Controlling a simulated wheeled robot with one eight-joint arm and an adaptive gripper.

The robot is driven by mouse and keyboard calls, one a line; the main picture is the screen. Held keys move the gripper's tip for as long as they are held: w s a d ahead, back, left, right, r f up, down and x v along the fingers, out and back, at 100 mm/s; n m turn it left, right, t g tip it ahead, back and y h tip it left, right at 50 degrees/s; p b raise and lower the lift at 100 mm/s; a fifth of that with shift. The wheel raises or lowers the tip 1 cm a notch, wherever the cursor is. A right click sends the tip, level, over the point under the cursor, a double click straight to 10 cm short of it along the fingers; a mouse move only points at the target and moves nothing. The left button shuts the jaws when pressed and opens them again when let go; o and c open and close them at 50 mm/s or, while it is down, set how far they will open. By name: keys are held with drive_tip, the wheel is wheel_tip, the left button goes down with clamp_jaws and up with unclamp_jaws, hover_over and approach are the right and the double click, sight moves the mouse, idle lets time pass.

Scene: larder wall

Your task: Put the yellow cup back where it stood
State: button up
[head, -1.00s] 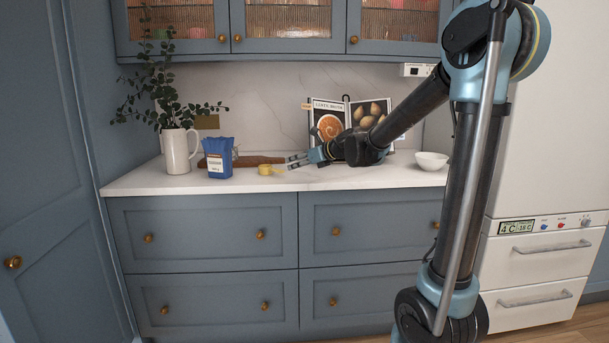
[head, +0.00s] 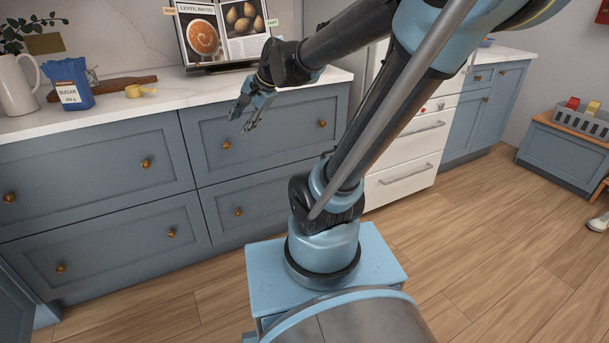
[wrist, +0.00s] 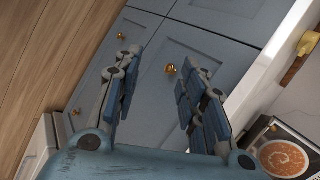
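The yellow cup (head: 140,90), a small scoop with a handle, stands on the white counter to the right of the blue sugar bag, near the wooden board. It also shows at the right edge of the wrist view (wrist: 306,44). My gripper (head: 243,114) is apart from it, to its right, in front of the drawer fronts and below the counter top in the picture. In the wrist view the fingers (wrist: 152,95) are spread with nothing between them, facing the drawers.
The blue sugar bag (head: 69,86), white pitcher (head: 14,88) and wooden board (head: 120,84) are near the cup. A cookbook (head: 222,35) stands open behind my arm. Brass knobs (head: 227,146) stick out from the drawers. Counter between cup and book is clear.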

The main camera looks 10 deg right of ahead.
drive_tip(key=s+d+f+n+g+h, duration=0.1)
drive_tip(key=s+d+f+n+h, duration=0.1)
drive_tip(key=s+d+f+n, duration=0.3)
drive_tip(key=s+d+f+n+g+h, duration=0.1)
drive_tip(key=s+d+f+n+h, duration=0.2)
drive_tip(key=s+d+f, duration=0.3)
drive_tip(key=s+d+n, duration=0.1)
drive_tip(key=s+d, duration=0.3)
drive_tip(key=s, duration=0.2)
drive_tip(key=shift+s+f+n+g, duration=0.25)
drive_tip(key=shift+f+n+g, duration=0.05)
drive_tip(key=shift+n, duration=0.1)
drive_tip(key=shift+d, duration=0.1)
